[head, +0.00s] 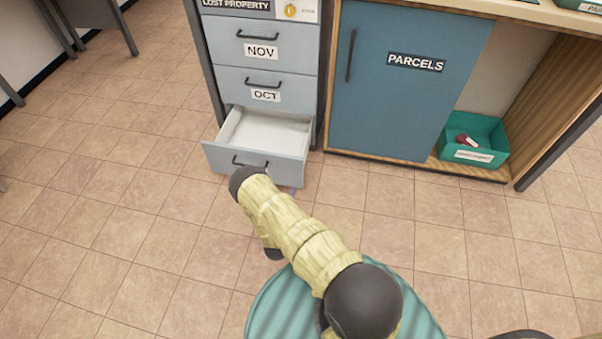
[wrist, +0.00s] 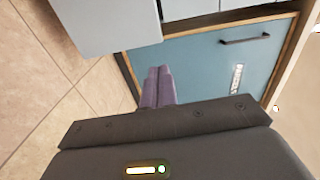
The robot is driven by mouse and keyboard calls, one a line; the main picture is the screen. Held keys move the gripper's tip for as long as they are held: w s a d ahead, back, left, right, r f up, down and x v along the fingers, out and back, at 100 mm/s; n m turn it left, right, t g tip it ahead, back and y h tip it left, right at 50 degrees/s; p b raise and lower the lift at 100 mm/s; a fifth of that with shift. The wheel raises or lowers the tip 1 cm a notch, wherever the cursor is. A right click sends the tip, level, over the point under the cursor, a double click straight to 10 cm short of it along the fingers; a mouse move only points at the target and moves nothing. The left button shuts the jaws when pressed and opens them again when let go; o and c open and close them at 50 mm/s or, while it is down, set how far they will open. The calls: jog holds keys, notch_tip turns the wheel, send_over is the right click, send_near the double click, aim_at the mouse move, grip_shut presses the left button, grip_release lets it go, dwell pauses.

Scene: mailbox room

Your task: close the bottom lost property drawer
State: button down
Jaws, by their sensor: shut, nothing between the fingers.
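The bottom lost property drawer (head: 222,160) is pulled out from the grey-blue cabinet, below the OCT drawer. Its pale inside looks empty, and a dark handle is on its front. My arm reaches to it from the front and partly covers the front's lower edge. My gripper (wrist: 158,75) has its purple fingers together, with nothing between them. A fingertip shows in the head view (head: 294,190) by the drawer front's lower right corner. In the wrist view a pale panel, apparently the drawer (wrist: 105,25), is up and left of the fingers. I cannot tell whether they touch.
The NOV drawer (head: 262,48) and OCT drawer (head: 264,90) are shut. The blue PARCELS door (head: 395,105) stands right of the cabinet, with a teal bin (head: 490,135) on the shelf beside it. Tiled floor (head: 110,200) is clear to the left. Dark legs stand at upper left.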

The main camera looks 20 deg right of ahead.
aim_at(303, 162)
jog(key=shift+s+f, duration=0.35)
jog(key=shift+s, duration=0.05)
jog(key=b+x, duration=0.6)
jog(key=x, duration=0.7)
jog(key=shift+r, duration=0.1)
jog(key=shift+w+d+r, duration=0.15)
jog(key=shift+w+d, duration=0.15)
jog(key=shift+w, duration=0.15)
